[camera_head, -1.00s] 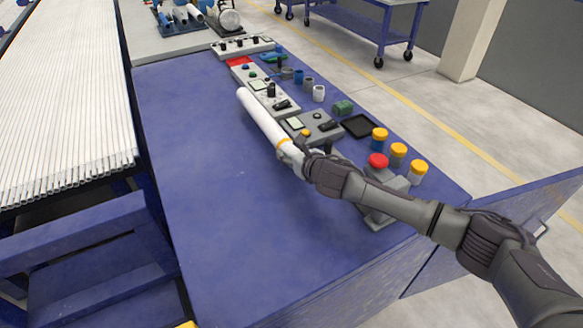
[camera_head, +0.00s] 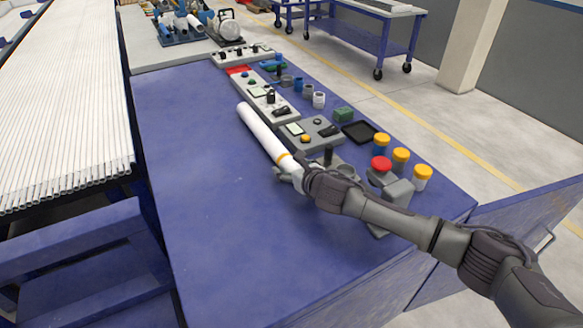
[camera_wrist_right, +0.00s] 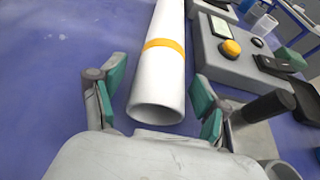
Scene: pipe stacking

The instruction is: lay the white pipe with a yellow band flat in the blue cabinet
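The white pipe with a yellow band (camera_head: 263,134) appears to lie flat on the blue cabinet top (camera_head: 205,215), left of the control boxes. My right gripper (camera_head: 296,176) is at the pipe's near end. In the right wrist view, its fingers (camera_wrist_right: 160,97) are spread on either side of the white pipe (camera_wrist_right: 160,75), with a gap on each side, so it is open. The pipe's open near end faces the gripper's palm, and the yellow band is just beyond the fingertips. My left gripper is not in view.
Grey control boxes (camera_head: 268,99) line the right of the pipe. A red button (camera_head: 381,163) and yellow-capped containers (camera_head: 400,158) stand near my right forearm. A rack of white pipes (camera_head: 65,100) is at the left. The cabinet top left of the pipe is clear.

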